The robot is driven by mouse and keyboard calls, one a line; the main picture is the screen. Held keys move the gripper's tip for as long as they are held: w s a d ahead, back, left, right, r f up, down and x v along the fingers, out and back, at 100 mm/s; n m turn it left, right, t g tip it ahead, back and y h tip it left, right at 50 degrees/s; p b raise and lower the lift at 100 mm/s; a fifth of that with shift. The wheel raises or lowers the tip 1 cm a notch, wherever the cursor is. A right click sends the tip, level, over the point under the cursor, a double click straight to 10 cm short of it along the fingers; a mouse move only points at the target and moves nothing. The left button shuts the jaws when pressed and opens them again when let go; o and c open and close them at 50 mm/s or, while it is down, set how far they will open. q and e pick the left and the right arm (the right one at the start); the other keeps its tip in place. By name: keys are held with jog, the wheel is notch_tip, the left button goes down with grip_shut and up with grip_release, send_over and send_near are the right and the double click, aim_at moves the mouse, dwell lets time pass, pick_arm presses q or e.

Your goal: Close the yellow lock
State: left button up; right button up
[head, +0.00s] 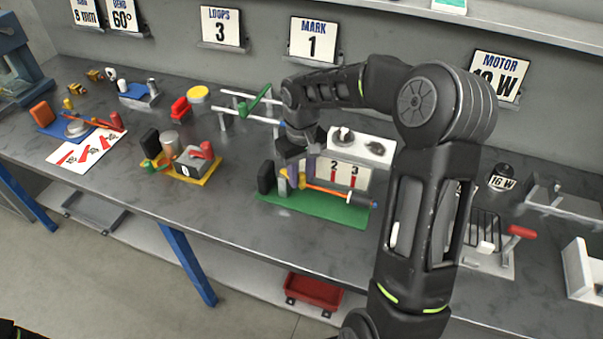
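A green board (330,208) lies on the workbench, with a small yellow part (282,187), likely the yellow lock, at its left end. An orange rod (335,190) with a dark tip runs rightward from there. My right gripper (296,176) points down over the left end of the board, right at the yellow part. Its two fingers look apart, one on each side of a narrow gap. Whether they touch the yellow part I cannot tell. The gripper hides some of the lock.
A black block (266,177) stands at the board's left end. A white panel marked 2 and 3 (344,175) stands behind the rod. A yellow base with a grey block (187,162) is to the left. My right arm covers the bench right of the board.

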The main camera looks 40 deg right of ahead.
grip_shut()
dwell(1.1)
